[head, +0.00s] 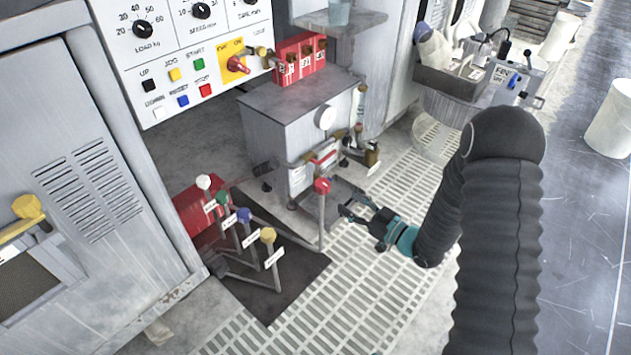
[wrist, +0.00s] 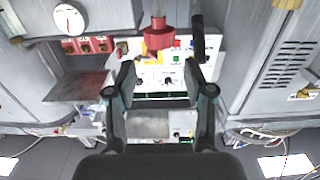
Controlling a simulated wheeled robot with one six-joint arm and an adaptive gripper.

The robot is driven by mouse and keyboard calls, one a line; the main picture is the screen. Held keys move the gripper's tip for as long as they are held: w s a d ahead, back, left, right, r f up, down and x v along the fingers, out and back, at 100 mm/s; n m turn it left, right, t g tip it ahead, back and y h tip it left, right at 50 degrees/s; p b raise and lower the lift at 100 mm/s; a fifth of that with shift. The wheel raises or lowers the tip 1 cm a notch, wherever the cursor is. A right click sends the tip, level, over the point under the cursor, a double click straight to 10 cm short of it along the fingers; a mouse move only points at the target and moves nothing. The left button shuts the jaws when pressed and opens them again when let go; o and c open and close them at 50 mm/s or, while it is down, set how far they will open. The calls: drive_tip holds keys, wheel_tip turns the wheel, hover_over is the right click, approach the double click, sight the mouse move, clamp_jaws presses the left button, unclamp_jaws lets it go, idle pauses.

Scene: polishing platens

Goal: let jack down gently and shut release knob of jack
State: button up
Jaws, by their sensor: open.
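My gripper (head: 347,207) is low over the floor grating in the head view, beside the grey cabinet. It is open and empty, with its fingers apart in the wrist view (wrist: 160,75). A red knob (head: 322,186) on an upright grey rod stands just left of the fingertips, apart from them. A red knob on a pale shaft also shows in the wrist view (wrist: 158,36), beyond the fingertips. A red housing (head: 192,208) stands behind several levers with white, green, blue and yellow knobs. I cannot tell which part is the jack or its release knob.
The grey cabinet (head: 290,105) with a white dial (head: 325,118) stands behind my gripper. A control panel (head: 185,50) is at upper left. A cart (head: 450,80) with a bin stands at upper right. Floor grating (head: 350,290) in front is clear.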

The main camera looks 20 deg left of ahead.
sight(316, 181)
drive_tip(key=x, duration=1.3)
drive_tip(key=shift+w+a+r, duration=0.1)
drive_tip(key=c, duration=0.9)
